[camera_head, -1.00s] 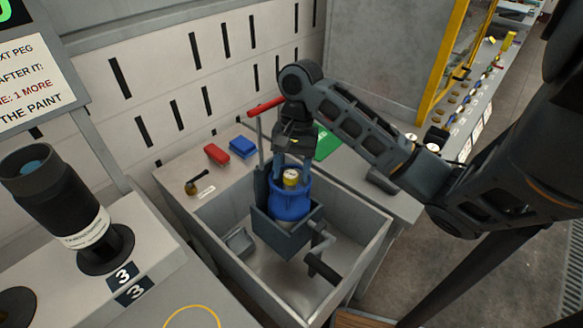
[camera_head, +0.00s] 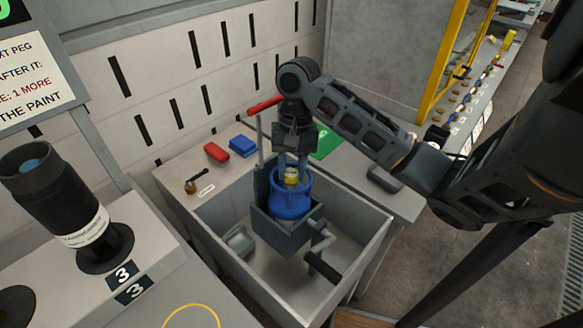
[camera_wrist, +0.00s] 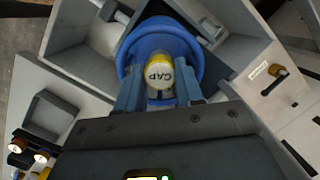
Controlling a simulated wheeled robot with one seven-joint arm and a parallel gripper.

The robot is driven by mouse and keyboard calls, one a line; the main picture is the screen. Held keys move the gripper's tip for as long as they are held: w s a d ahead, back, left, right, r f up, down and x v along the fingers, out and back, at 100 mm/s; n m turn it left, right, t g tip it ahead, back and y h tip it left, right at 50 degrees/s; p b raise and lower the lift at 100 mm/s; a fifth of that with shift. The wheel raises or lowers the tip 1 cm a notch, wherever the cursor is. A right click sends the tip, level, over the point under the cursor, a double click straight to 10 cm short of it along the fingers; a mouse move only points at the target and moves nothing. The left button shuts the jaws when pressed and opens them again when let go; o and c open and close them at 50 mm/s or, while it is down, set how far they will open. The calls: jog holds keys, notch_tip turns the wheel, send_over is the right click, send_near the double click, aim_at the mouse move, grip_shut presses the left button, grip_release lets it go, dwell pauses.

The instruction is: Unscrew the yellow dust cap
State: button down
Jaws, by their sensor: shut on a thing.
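The yellow dust cap (camera_head: 292,174) sits at the top centre of a blue cylinder (camera_head: 290,203). The cylinder stands upright in a grey holder (camera_head: 277,232) with a crank handle. In the wrist view the cap (camera_wrist: 159,73) has a pale top marked "CAP" and a yellow rim, inside the blue collar (camera_wrist: 130,58). My gripper (camera_head: 292,165) points down from above. In the wrist view its two blue-grey fingers (camera_wrist: 160,93) are on either side of the cap, shut on it. The fingers hide part of the cap's near side.
The holder stands in an open grey basin (camera_head: 357,262). A red-handled lever (camera_head: 264,105) rises close behind my gripper. Red (camera_head: 216,152) and blue (camera_head: 243,146) blocks, a small brass fitting (camera_head: 192,187) and a green pad (camera_head: 327,144) lie on the surrounding bench.

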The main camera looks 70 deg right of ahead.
jog(key=n, duration=0.3)
jog(key=shift+n, duration=0.3)
jog(key=shift+f+n+b, duration=0.1)
jog(key=shift+n+b, duration=0.6)
jog(key=shift+n, duration=0.4)
jog(key=n+b, duration=0.1)
jog(key=n, duration=0.1)
jog(key=shift+n+g+h, duration=0.3)
jog(key=shift+n, duration=0.5)
